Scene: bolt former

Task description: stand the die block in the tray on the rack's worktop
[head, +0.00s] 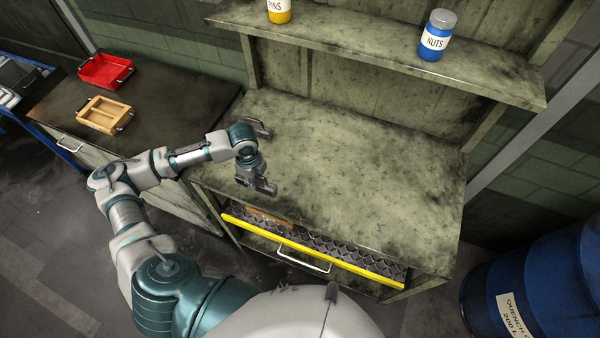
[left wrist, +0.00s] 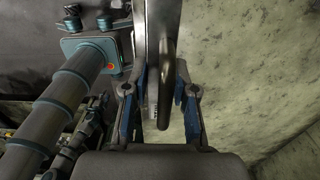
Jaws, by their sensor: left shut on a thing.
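My left gripper (head: 262,186) is above the left part of the green-grey worktop (head: 350,170) of the rack. In the left wrist view its two blue-edged fingers (left wrist: 160,108) are closed on a grey metal piece (left wrist: 152,40). A wooden tray (head: 104,115) and a red tray (head: 106,70) sit on the dark bench at the left. No tray shows on the green-grey worktop. My right gripper is not in view.
A drawer with a yellow front edge (head: 310,253) is under the worktop; a brown piece (head: 268,218) lies in it. A shelf above bears a blue nuts jar (head: 435,38) and a yellow jar (head: 279,12). A blue drum (head: 540,275) stands right. The worktop is mostly clear.

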